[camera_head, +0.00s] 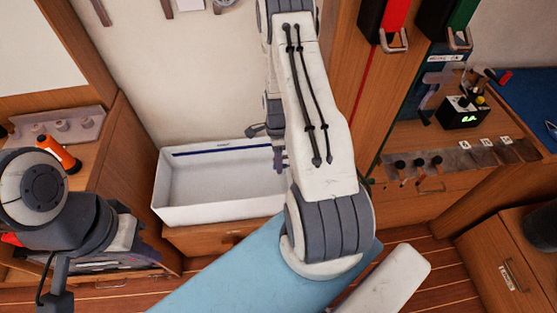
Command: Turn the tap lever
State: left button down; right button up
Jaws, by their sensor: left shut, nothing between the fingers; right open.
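A small red-tipped lever (505,77) stands out at the right, above a black box (463,112) with a green display. It looks like the tap lever, but it is too small to be sure. My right gripper (280,161) is open, small and partly hidden behind my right arm, over the white basin (190,213). It is well left of the lever, with nothing visible in it. My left gripper (57,300) is shut and empty at the lower left, far from the lever and partly cut off by the frame.
A panel with several black knobs (418,162) lies below the box. Red (393,15) and green (463,15) holders hang above. An orange-ended object (58,152) is on the left shelf. Wooden cabinets (510,265) stand at the right; some floor is clear beside them.

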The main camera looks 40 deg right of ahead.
grip_shut()
dwell(1.4)
